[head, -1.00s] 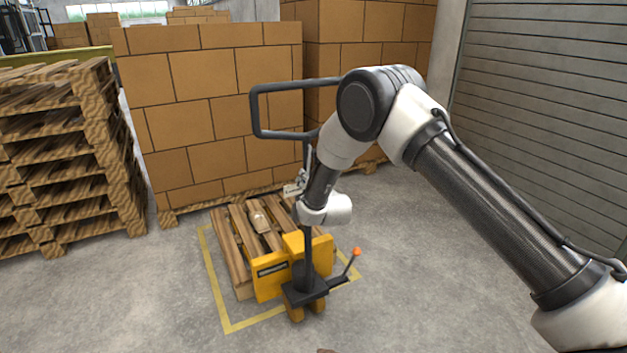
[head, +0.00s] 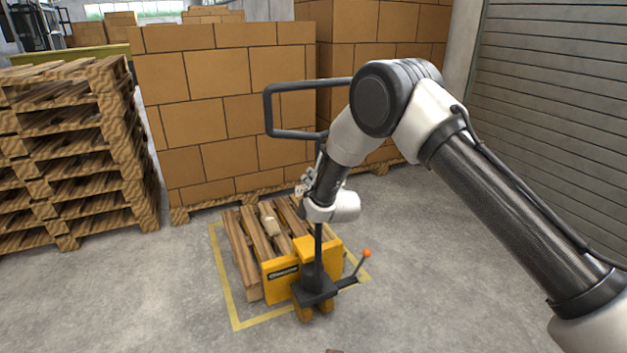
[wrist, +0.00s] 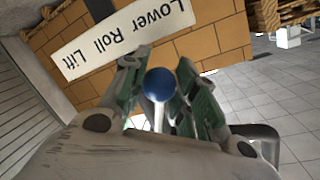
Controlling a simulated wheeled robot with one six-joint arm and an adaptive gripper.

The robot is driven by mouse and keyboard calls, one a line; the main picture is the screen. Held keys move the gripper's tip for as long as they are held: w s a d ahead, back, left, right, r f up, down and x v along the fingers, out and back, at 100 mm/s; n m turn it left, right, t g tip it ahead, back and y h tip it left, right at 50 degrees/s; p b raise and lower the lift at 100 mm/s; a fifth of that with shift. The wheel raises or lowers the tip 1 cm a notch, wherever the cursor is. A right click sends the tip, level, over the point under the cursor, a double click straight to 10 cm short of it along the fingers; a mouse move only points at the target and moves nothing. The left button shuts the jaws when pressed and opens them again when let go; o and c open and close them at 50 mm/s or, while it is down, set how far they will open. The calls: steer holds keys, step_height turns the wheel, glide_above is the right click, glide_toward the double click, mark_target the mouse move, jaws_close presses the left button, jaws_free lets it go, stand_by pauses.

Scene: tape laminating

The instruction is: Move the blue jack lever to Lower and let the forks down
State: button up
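The blue jack lever (wrist: 158,84) shows in the wrist view as a round knob on a pale stem. My gripper (wrist: 162,66) has its green-padded fingers close on either side of the knob, shut on it as far as I see. The white label (wrist: 122,38) reads Lower, Roll, Lift upside down behind it; which mark the lever stands at I cannot tell. In the head view my gripper (head: 306,184) is by the handle post of the yellow pallet jack (head: 283,272), below the black handle loop (head: 268,110). The lever is hidden there, and the forks are out of sight under the pallet (head: 245,245).
An orange-knobbed pedal (head: 366,254) sticks out right of the jack. Yellow floor lines (head: 228,285) frame the pallet. Stacked boxes (head: 220,95) stand behind, piled pallets (head: 75,160) at left, a roller shutter (head: 560,120) at right.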

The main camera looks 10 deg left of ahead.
steer(key=o, duration=0.4)
steer(key=v, duration=1.2)
